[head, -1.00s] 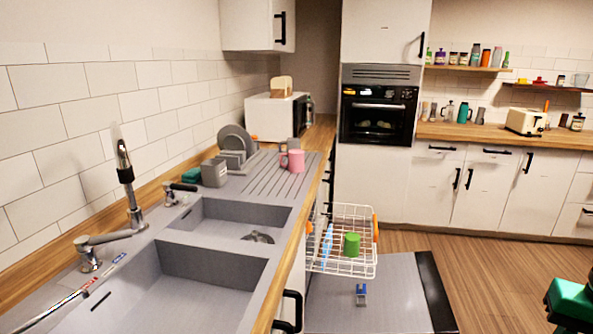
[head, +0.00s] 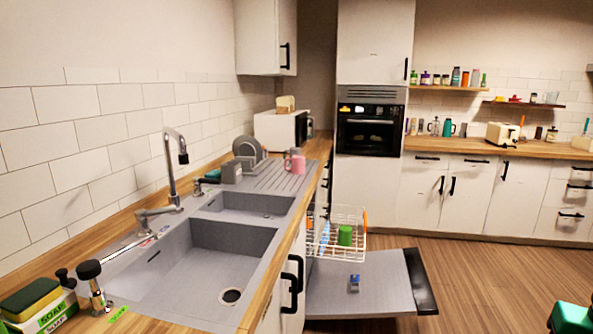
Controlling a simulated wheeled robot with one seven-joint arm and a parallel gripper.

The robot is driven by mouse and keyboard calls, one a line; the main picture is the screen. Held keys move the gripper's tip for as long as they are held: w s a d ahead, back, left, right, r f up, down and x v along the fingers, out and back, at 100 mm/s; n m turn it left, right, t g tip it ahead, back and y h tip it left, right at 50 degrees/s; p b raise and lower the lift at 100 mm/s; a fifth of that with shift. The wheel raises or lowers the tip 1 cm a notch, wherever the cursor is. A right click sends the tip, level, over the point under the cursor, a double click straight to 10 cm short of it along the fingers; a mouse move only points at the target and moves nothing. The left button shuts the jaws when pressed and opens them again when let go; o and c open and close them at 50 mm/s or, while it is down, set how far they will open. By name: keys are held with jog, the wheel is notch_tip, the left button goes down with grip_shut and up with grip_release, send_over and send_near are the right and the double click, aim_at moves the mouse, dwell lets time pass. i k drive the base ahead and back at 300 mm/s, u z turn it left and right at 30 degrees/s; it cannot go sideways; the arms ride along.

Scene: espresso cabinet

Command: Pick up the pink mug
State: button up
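The pink mug (head: 297,162) stands upright on the ribbed drainboard at the far end of the sink unit, near the counter's right edge. A grey object stands just left of it, partly behind it. My gripper is not in view. A green and dark part at the bottom right corner (head: 570,318) is cut off by the frame, and I cannot tell what it is.
The dishwasher door (head: 380,285) is open and low, with its wire rack (head: 335,250) pulled out holding a green cup (head: 345,236). The tall faucet (head: 172,165) rises beside the sink (head: 225,260). A plate rack (head: 248,150) stands behind the mug's left. Wooden floor is clear at right.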

aim_at(298, 161)
jog(key=z, duration=2)
jog(key=i, duration=1.45)
jog(key=u, duration=2.75)
jog(key=i, duration=0.8)
